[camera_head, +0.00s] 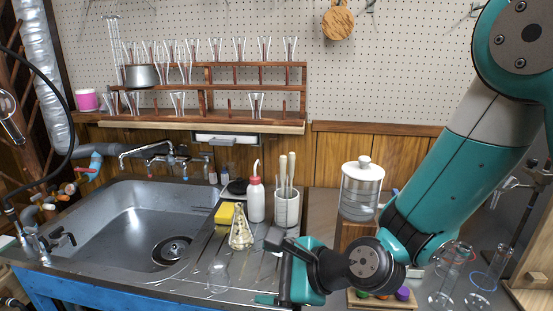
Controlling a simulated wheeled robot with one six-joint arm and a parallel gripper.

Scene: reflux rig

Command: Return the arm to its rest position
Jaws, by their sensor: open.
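My arm reaches in from the upper right, a teal and grey chain of links that bends at the lower right. My gripper (268,270) is at the lower middle, over the right end of the draining board (197,262). Its jaws point left and are open, one above the other, with nothing seen between them. A clear flask with a yellowish tint (241,232) stands just left of the upper jaw. A clear round glass piece (218,274) sits on the board left of the jaws.
A steel sink (125,222) fills the left. A white wash bottle (256,200), yellow sponge (225,213) and beaker with tools (287,208) stand behind my gripper. A lidded glass jar (361,190) stands behind my arm. Glassware (449,275) stands at right. A wooden rack (207,89) hangs above.

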